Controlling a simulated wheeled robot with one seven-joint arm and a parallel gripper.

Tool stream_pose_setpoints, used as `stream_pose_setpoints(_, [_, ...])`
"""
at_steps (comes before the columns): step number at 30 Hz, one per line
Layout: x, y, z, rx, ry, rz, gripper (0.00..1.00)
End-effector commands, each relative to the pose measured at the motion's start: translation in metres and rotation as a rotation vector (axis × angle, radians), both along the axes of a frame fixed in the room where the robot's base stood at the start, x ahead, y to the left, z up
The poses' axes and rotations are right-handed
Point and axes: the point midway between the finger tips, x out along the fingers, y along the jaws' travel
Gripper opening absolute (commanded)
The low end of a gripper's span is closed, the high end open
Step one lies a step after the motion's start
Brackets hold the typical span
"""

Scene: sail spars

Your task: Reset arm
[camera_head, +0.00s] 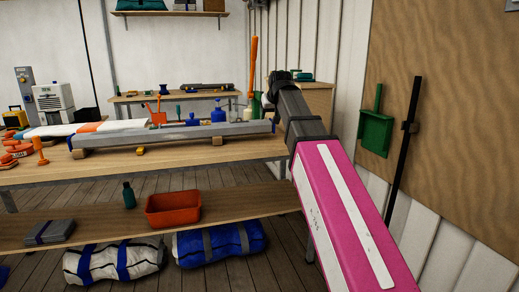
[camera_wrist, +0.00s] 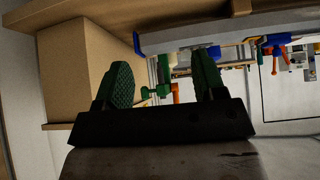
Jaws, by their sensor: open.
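My gripper (camera_wrist: 163,80) shows in the wrist view as two green-padded fingers, set wide apart with nothing held between them. In the head view my pink arm reaches up from the lower right, and its dark wrist end is beyond the right end of the workbench. The fingers are hard to make out there. A long grey spar (camera_head: 175,134) lies on small wooden blocks along the workbench (camera_head: 230,150), to the left of my arm.
Bottles, orange tools and white cloth lie on or behind the bench. An orange bin (camera_head: 172,208) stands on the lower shelf (camera_head: 240,202), above rolled bags (camera_head: 220,243). A green dustpan (camera_head: 376,133) hangs on the right wall. A cardboard-coloured box (camera_wrist: 85,70) is left of the fingers.

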Motion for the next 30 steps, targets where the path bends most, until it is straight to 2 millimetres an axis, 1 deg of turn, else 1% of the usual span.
stream_pose_setpoints(1, [-0.002, -0.005, -0.019, -0.004, 0.020, -0.007, 0.64])
stream_pose_setpoints(5, [-0.006, -0.018, -0.073, -0.014, 0.075, -0.027, 0.64])
stream_pose_setpoints(6, [-0.008, -0.022, -0.090, -0.017, 0.093, -0.033, 0.64])
stream_pose_setpoints(11, [-0.019, -0.039, -0.154, -0.029, 0.163, -0.058, 0.64])
stream_pose_setpoints(12, [-0.023, -0.043, -0.170, -0.032, 0.182, -0.065, 0.64])
stream_pose_setpoints(14, [-0.029, -0.050, -0.194, -0.036, 0.208, -0.076, 0.64])
stream_pose_setpoints(18, [-0.047, -0.064, -0.246, -0.044, 0.270, -0.096, 0.64])
stream_pose_setpoints(23, [-0.071, -0.081, -0.303, -0.053, 0.340, -0.122, 0.64])
stream_pose_setpoints(24, [-0.078, -0.085, -0.317, -0.055, 0.358, -0.128, 0.64])
stream_pose_setpoints(26, [-0.089, -0.091, -0.337, -0.059, 0.384, -0.137, 0.64])
stream_pose_setpoints(27, [-0.096, -0.095, -0.351, -0.061, 0.402, -0.143, 0.64])
stream_pose_setpoints(30, [-0.116, -0.104, -0.382, -0.066, 0.446, -0.158, 0.64])
